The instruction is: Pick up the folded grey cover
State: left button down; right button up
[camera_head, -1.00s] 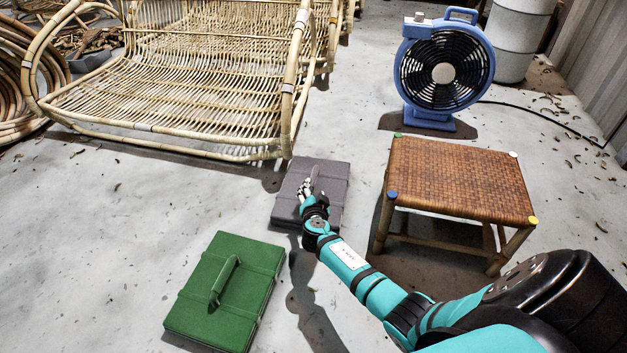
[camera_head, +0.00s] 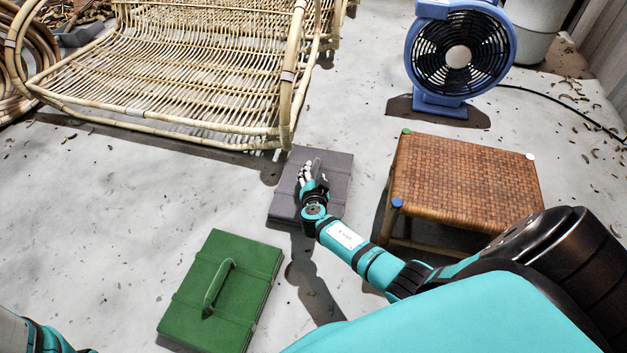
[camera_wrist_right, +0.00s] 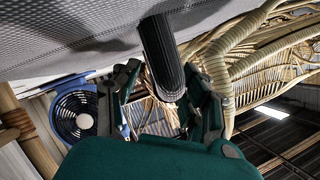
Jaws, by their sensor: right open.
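The folded grey cover (camera_head: 338,168) lies flat on the concrete floor in the middle of the head view, with a strap handle on its top. My right gripper (camera_head: 309,174) is over the cover at that handle. In the right wrist view the cover's woven grey surface (camera_wrist_right: 75,40) fills the top. Its dark handle (camera_wrist_right: 161,58) reaches between the spread fingers of my right gripper (camera_wrist_right: 166,92). The fingers are open, with gaps visible beside the handle. Only a bit of my left arm shows at the bottom left corner; its gripper is out of view.
A green folded case (camera_head: 245,268) with a handle lies to the left of my right arm. A woven stool (camera_head: 465,180) stands to the right, with a blue fan (camera_head: 460,55) behind it. A rattan seat frame (camera_head: 190,75) stands close behind the cover.

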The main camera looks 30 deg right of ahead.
grip_shut()
jog(key=shift+r, duration=0.2)
dwell(0.4)
